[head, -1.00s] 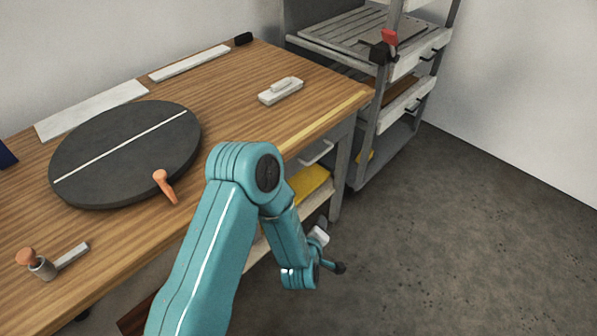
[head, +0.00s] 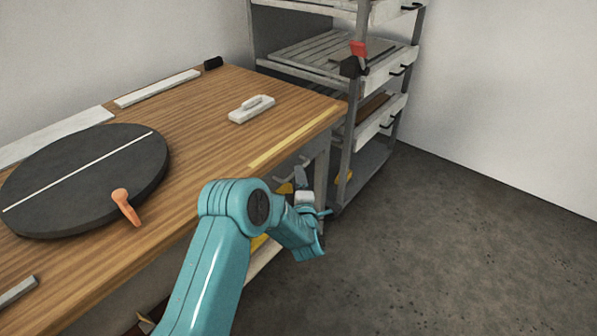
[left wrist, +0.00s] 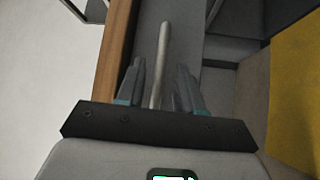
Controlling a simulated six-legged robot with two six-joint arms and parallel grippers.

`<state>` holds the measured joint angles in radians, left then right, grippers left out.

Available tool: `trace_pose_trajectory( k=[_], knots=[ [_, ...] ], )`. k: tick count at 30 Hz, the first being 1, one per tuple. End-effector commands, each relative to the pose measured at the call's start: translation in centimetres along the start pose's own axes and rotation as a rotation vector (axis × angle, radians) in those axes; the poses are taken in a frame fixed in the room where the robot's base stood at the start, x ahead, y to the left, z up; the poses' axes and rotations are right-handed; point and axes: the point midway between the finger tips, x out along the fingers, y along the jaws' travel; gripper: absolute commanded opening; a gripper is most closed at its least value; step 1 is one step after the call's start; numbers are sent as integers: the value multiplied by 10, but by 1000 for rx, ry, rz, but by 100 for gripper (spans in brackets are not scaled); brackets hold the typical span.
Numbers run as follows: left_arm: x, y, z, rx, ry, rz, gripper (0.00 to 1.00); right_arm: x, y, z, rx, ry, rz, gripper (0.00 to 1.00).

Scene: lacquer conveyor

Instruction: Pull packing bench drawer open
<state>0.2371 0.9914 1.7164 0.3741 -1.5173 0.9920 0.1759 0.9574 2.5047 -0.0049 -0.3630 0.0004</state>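The packing bench (head: 215,120) has a wooden top, and its grey drawer front lies under the top's front edge. In the left wrist view the drawer front (left wrist: 184,32) is close ahead. A pale bar handle (left wrist: 161,55) runs between the two fingers of my left gripper (left wrist: 160,88). The fingers are apart, with a gap visible on each side of the bar. In the head view my left gripper (head: 301,179) is under the bench edge by the handle (head: 282,168), partly hidden by its own wrist. The drawer looks shut. My right gripper is not in view.
On the bench are a dark round turntable (head: 90,178), an orange-handled tool (head: 126,207) and a white block (head: 251,108). A grey rack (head: 346,130) with drawers stands beyond the bench's right end. Bare floor (head: 430,250) lies to the right.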

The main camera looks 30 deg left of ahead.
Motion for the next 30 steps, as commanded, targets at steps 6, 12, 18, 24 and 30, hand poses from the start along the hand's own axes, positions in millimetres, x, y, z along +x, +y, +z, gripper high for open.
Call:
trace_pose_trajectory(
  k=[6, 12, 18, 24, 30],
  knots=[
    [28, -1, 1, 0, -1, 0, 36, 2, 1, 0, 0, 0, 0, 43],
    [34, 0, 3, 0, -6, -1, 36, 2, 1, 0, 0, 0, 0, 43],
    [33, 0, 4, 0, -6, 0, 23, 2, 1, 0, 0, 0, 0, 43],
    [33, 0, 4, 0, -5, 0, 0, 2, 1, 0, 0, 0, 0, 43],
    [32, 0, 4, 0, -5, -1, 0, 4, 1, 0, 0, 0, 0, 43]
  ],
)
